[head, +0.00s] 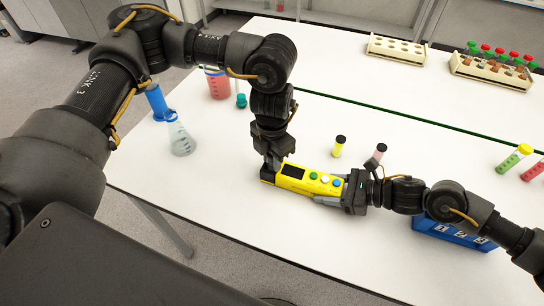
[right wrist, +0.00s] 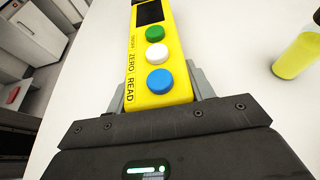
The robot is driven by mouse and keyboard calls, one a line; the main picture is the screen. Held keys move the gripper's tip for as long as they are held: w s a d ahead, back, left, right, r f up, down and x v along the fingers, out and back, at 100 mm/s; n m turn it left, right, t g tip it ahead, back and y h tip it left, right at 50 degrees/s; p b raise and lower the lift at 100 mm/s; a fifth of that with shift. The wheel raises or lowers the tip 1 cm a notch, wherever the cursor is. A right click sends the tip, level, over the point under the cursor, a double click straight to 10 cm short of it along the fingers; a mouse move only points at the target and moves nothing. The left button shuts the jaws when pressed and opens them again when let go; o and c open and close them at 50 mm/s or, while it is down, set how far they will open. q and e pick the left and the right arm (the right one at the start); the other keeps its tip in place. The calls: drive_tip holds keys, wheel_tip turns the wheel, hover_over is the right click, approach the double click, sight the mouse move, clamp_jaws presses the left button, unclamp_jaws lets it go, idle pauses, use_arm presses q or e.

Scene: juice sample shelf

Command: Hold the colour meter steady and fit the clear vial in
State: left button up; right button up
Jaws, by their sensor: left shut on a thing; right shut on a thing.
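The yellow colour meter (head: 311,181) lies on the white table, with a dark screen and green, white and blue buttons. It also shows in the right wrist view (right wrist: 148,103), labelled ZERO and READ. My right gripper (head: 345,192) is shut on the meter's right end, its fingers along both sides. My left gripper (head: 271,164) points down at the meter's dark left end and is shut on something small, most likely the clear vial. The fingers hide that vial, so I cannot tell how deep it sits in the meter.
A yellow vial (head: 339,147) and a pink vial (head: 379,153), both black-capped, stand just behind the meter. A blue numbered box (head: 428,229) is under my right arm. A flask (head: 181,142) and a red beaker (head: 218,84) stand left. Racks (head: 397,50) are at the back.

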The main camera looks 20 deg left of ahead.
use_arm(q)
drive_tip(key=shift+r, duration=1.35)
drive_tip(key=shift+f, duration=1.25)
idle(0.3)
drive_tip(key=shift+r, duration=1.4)
drive_tip(key=shift+f, duration=1.6)
idle(0.5)
drive_tip(key=shift+r, duration=0.1)
drive_tip(key=shift+r, duration=1.35)
drive_tip(key=o, duration=1.1)
drive_tip(key=shift+c, duration=0.2)
